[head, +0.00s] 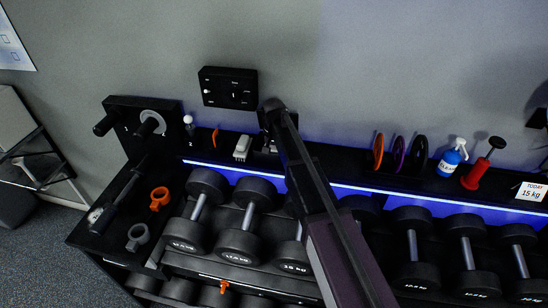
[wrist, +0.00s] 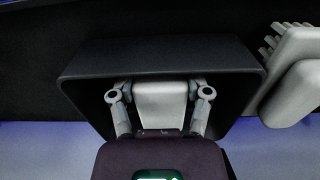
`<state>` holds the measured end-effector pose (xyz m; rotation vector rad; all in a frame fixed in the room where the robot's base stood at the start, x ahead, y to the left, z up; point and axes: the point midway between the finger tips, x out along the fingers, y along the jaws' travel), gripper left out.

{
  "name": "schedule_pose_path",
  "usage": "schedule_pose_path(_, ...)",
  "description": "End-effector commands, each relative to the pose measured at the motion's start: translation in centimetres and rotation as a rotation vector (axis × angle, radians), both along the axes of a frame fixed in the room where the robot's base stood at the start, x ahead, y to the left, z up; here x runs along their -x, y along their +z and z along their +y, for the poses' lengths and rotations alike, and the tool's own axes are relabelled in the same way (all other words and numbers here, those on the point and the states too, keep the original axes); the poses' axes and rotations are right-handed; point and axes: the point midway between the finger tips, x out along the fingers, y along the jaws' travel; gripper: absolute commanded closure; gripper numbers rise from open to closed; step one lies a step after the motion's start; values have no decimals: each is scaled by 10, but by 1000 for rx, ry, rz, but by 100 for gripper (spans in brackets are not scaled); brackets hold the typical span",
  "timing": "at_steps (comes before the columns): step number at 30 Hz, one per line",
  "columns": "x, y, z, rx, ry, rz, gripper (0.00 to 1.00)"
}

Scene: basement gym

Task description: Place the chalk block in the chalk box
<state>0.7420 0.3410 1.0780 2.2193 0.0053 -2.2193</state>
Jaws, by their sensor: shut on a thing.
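The chalk block (wrist: 161,103) is pale and held between the two fingers of my gripper (wrist: 161,96) in the wrist view. The chalk box (wrist: 155,50) is dark with an open top. The block and fingertips appear within its rim outline; how deep the block sits, or whether it touches the floor, I cannot tell. In the head view my arm reaches to the back shelf and hides the gripper, the block and most of the box.
A pale brush-like object (wrist: 296,75) stands just right of the box in the wrist view; a pale object (head: 242,147) shows on the shelf in the head view. Dumbbells (head: 240,235) fill the rack in front. A spray bottle (head: 453,158) and red-handled tool (head: 482,165) stand farther right.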

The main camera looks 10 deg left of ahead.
Motion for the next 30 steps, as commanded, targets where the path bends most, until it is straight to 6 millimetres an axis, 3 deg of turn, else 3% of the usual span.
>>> schedule_pose_path(17,-3,-8,0,0,0,0,84)
schedule_pose_path(18,-3,-8,0,0,0,0,34)
schedule_pose_path(21,-3,-7,0,0,0,0,4)
schedule_pose_path(30,-3,-7,0,0,0,0,3)
